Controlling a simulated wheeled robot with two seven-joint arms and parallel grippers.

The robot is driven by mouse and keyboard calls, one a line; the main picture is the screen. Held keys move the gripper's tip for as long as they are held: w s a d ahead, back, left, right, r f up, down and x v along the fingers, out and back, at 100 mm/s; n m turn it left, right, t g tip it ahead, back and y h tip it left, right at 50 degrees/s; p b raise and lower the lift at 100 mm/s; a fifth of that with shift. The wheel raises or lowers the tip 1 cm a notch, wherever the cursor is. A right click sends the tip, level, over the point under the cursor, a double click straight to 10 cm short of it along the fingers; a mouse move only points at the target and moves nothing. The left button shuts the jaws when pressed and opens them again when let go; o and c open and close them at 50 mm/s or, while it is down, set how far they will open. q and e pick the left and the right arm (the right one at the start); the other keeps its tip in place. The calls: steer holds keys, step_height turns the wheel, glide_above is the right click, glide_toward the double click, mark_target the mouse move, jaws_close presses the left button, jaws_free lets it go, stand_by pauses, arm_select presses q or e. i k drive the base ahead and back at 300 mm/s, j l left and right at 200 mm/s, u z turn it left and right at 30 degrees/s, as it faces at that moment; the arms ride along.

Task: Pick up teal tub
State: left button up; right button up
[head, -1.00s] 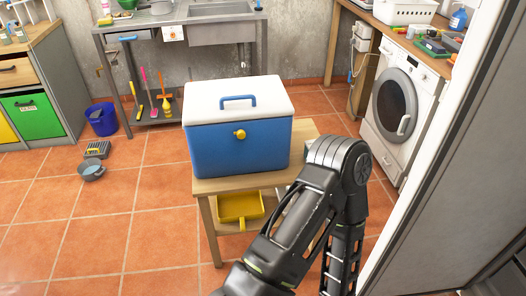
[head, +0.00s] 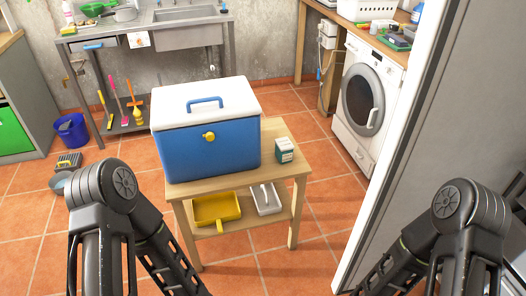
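A small teal tub (head: 285,150) with a pale label stands on the small wooden table (head: 285,128), to the right of a blue cooler box. Its lower front is in plain view and nothing covers it. My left arm comes up at the lower left and my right arm at the lower right. Only arm links show, and both grippers are outside the picture. Neither arm touches the table or the tub.
The blue cooler (head: 210,150) with a white lid fills most of the tabletop. A yellow dustpan (head: 216,208) and a pale tray (head: 265,198) lie on the lower shelf. A washing machine (head: 368,100) stands behind right. A grey panel (head: 440,110) borders the right.

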mark_target(284, 148)
steer(key=z, duration=0.55)
steer(key=i+j+z, duration=0.2)
steer(key=z, duration=0.25)
steer(key=i+j+z, duration=0.1)
steer(key=j+z, duration=0.2)
steer(key=z, duration=0.15)
steer(key=i+j+z, duration=0.1)
steer(key=j+z, duration=0.25)
steer(key=z, duration=0.15)
steer(key=i+j+z, duration=0.2)
steer(key=j, duration=1.25)
steer(key=k+l, duration=0.05)
steer(key=k, duration=0.05)
